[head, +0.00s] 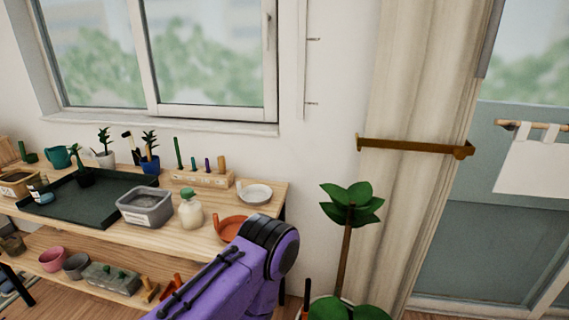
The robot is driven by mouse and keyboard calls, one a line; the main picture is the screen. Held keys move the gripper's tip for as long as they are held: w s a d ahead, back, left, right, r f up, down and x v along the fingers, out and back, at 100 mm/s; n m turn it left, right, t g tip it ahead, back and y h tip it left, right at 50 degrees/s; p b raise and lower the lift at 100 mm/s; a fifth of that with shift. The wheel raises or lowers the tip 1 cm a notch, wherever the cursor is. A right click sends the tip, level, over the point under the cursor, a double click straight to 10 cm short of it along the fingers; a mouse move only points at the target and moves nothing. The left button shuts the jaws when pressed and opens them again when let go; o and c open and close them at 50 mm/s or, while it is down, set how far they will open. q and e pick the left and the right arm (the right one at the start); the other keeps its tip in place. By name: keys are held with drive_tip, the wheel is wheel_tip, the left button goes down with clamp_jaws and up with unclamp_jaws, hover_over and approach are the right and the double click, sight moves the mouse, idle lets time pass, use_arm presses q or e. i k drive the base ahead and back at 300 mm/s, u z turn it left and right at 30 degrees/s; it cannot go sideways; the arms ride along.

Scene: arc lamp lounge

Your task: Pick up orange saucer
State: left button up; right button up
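The orange saucer (229,228) lies near the right end of the wooden bench top. Its right and lower part is hidden behind my purple arm, which rises from the bottom of the head view. A small upright orange piece shows at its left edge. I cannot see the fingertips of either gripper, and no gripper is visible at the saucer.
A white saucer (254,193) sits just behind the orange one. A tall potted plant (349,212) stands right of the bench.

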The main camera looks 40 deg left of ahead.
sight(226, 229)
drive_tip(key=u, duration=0.85)
drive_tip(key=i, duration=0.8)
drive_tip(key=u, duration=0.6)
